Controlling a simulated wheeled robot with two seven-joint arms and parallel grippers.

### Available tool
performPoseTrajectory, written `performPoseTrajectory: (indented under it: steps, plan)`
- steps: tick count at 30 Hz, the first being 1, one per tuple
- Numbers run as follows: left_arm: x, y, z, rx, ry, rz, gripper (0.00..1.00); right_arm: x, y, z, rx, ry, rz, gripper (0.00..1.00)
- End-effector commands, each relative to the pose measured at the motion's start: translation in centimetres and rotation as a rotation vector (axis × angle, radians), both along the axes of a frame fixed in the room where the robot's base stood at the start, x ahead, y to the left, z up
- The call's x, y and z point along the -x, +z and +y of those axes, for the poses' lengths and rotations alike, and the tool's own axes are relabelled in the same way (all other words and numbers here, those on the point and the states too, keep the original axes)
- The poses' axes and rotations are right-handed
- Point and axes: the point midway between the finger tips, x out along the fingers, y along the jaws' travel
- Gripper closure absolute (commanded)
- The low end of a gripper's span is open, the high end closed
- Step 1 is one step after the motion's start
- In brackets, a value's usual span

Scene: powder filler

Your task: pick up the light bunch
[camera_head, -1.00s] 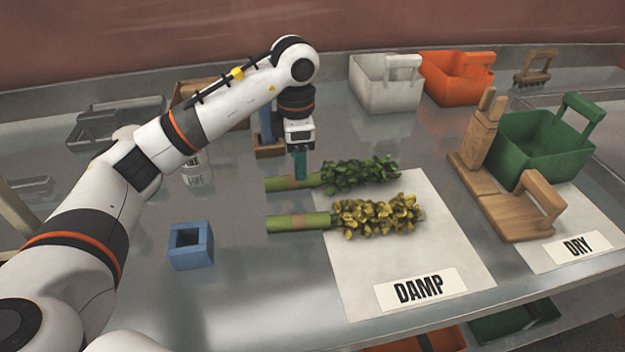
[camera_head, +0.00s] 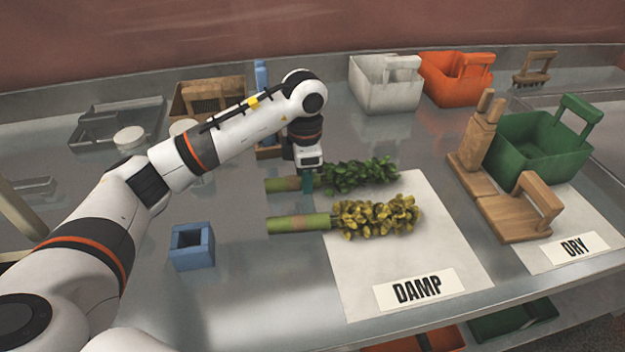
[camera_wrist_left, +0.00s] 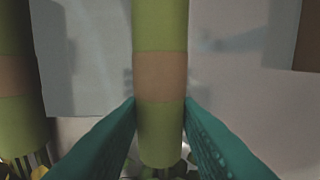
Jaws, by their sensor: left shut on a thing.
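Two bunches lie side by side, each a green stalk bundle with a tan band. The farther bunch (camera_head: 360,175) has dark green leaves; the nearer bunch (camera_head: 378,217) has yellow leaves. My left gripper (camera_head: 308,186) is down at the dark green bunch, shut on its stalk between band and leaves. In the left wrist view, the teal fingers (camera_wrist_left: 160,112) press both sides of that stalk (camera_wrist_left: 160,25), just past the band. The yellow bunch's stalk (camera_wrist_left: 15,60) is at the left there, apart from the fingers. My right gripper is out of view.
The leaves lie over a white sheet with a DAMP label (camera_head: 420,289). A blue square holder (camera_head: 191,247) stands nearer left. At right are a wooden stand (camera_head: 505,205) and green basket (camera_head: 540,150); white (camera_head: 385,85) and orange (camera_head: 456,80) baskets stand behind.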

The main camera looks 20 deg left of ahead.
Motion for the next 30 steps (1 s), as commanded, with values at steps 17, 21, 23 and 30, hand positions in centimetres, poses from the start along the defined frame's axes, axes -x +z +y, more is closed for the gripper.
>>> performPoseTrajectory:
  steps: [17,21,23,30]
  plan:
    - [-0.1,5.9,0.0,0.000,0.001,-0.006,0.94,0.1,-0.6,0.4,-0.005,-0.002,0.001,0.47]
    - [-0.1,8.5,0.0,-0.001,0.000,-0.004,0.94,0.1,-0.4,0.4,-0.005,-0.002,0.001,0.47]
    - [-0.1,9.2,0.0,-0.001,0.001,-0.004,0.94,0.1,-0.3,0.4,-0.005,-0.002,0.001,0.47]
    - [0.0,10.1,0.0,0.001,0.001,-0.001,0.94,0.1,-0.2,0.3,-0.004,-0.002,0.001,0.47]
